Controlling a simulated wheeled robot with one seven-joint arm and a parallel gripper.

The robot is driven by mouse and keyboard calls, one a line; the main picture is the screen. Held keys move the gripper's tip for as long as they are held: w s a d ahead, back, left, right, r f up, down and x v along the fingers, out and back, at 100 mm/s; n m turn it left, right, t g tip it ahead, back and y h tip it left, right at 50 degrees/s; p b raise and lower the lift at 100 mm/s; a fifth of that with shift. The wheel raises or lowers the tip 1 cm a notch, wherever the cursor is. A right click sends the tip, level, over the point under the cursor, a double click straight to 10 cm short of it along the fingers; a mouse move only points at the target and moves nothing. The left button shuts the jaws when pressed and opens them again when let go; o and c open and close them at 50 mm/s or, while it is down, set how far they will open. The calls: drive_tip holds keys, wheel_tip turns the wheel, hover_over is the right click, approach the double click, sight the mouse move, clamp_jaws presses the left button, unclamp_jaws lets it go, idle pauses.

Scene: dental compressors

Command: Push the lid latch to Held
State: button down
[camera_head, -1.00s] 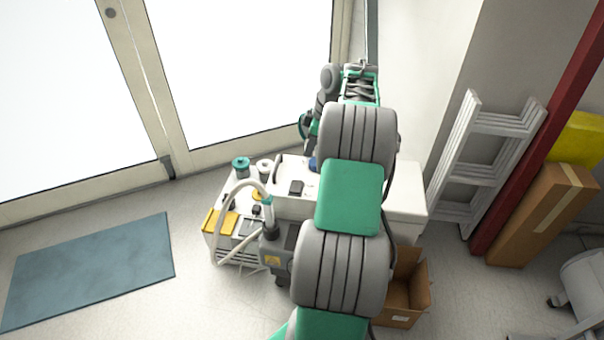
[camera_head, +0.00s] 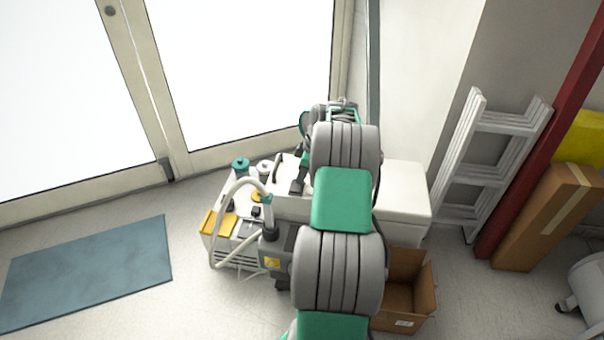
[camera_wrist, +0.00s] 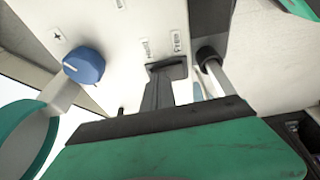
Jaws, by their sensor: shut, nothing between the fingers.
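The dental compressor (camera_head: 398,190) is a white unit with a pale top by the glazed door. In the wrist view, a dark piece that appears to be the lid latch (camera_wrist: 172,68) sits on the white panel below two small labels, too blurred to read surely. My gripper (camera_head: 297,186) points down at the compressor top; its dark fingers also show in the wrist view (camera_wrist: 157,97). They are shut and empty, with the tips at or very close to the latch. I cannot tell whether they touch. In the head view the gripper covers the latch.
A blue knob (camera_wrist: 84,65) is left of the latch, and a rod with a dark collar (camera_wrist: 209,62) is right. A pale hose (camera_head: 218,215) arches over the left unit. A cardboard box (camera_head: 407,296) and a ladder (camera_head: 470,170) stand right. Floor around the blue mat (camera_head: 90,270) is clear.

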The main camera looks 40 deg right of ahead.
drive_tip(key=shift+d+f, duration=0.1)
drive_tip(key=shift+f, duration=0.3)
drive_tip(key=shift+w+r, duration=0.1)
